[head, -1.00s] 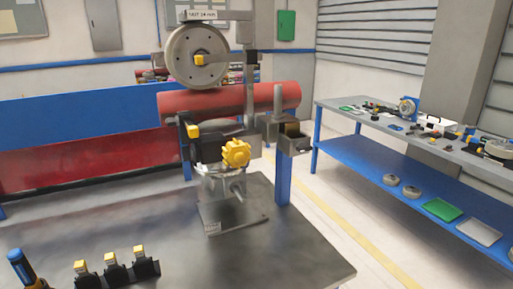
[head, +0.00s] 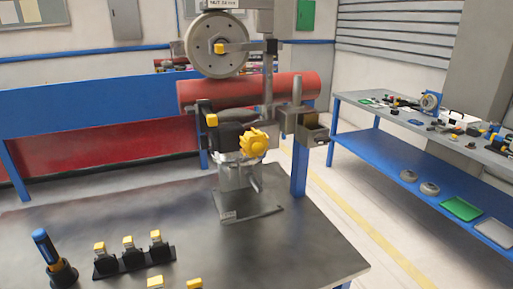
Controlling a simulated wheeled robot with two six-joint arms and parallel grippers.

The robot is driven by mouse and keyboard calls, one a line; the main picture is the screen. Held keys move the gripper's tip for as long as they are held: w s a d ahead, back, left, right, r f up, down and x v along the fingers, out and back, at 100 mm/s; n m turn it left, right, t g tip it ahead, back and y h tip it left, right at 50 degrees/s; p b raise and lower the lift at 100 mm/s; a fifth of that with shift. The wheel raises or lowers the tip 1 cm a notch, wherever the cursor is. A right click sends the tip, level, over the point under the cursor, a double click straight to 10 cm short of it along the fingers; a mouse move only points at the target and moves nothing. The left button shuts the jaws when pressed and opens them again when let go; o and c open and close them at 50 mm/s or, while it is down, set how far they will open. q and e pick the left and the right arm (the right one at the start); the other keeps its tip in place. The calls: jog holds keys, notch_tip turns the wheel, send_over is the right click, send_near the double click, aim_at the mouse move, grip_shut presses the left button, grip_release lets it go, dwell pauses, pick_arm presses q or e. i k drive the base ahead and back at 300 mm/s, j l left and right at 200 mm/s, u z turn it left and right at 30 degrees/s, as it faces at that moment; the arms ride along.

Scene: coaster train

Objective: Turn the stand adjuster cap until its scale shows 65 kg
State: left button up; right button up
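The yellow, knobbed adjuster cap (head: 253,143) sits on the front of the stand (head: 238,175), which rises from a dark base plate on the grey workbench. The cap faces me, but no scale figures on it can be read from here. A black part with a yellow block (head: 211,121) sits just left of the cap. Neither of my grippers shows in the head view, and nothing is seen touching the cap.
A black rack (head: 135,260) with yellow-topped pieces and a blue-handled tool (head: 52,257) stand at the workbench's front left. A grey wheel (head: 216,44) and red cylinder (head: 250,90) are behind the stand. A side bench (head: 420,175) is at right.

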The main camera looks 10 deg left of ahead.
aim_at(254, 143)
jog(key=k+j+z, duration=0.1)
jog(key=j, duration=0.3)
jog(key=k+j, duration=0.1)
jog(key=j, duration=0.35)
jog(key=k+j+z, duration=0.15)
jog(key=j, duration=0.25)
jog(key=k+j, duration=0.1)
jog(key=j, duration=0.3)
jog(key=k+j+z, duration=0.15)
jog(key=j, duration=0.25)
jog(key=k+j, duration=0.15)
jog(key=j, duration=0.25)
jog(key=z, duration=0.05)
